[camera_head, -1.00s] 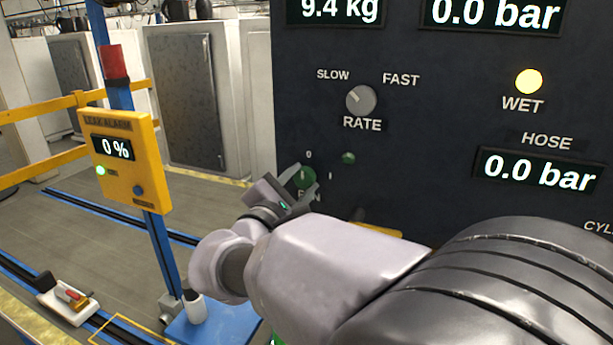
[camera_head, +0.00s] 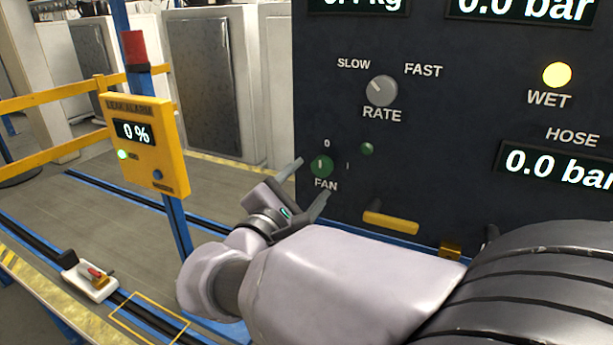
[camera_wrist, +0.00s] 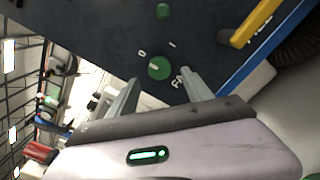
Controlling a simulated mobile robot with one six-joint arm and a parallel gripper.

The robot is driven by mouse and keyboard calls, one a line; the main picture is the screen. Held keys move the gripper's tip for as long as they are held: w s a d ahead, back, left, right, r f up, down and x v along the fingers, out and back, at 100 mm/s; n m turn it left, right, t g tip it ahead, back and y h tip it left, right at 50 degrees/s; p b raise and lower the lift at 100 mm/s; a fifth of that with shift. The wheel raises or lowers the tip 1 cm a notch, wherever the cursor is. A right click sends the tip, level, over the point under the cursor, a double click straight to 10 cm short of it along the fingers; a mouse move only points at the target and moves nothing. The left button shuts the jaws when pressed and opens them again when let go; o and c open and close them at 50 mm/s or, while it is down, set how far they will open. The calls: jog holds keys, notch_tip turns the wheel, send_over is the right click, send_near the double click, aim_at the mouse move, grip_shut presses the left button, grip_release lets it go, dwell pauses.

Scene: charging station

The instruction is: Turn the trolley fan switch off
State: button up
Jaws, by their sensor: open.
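The fan switch (camera_head: 322,166) is a round green knob on the dark panel, above the word FAN, with 0 above it and I to its right. Its white mark points up towards 0. The knob also shows in the wrist view (camera_wrist: 159,68), its mark towards 0. My gripper (camera_head: 311,179) is open and empty, just to the lower left of the knob in the head view. In the wrist view its two fingertips (camera_wrist: 160,77) lie either side of the knob's lower edge, seemingly apart from it. A small dim green lamp (camera_head: 367,149) sits to the knob's upper right.
The grey RATE knob (camera_head: 381,90) and the lit WET lamp (camera_head: 557,75) are higher on the panel. A yellow handle (camera_head: 391,223) juts out below. The yellow leak alarm box (camera_head: 146,146) stands on a blue post to the left. Open floor lies between.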

jog(key=p+v, duration=0.2)
jog(key=v, duration=1)
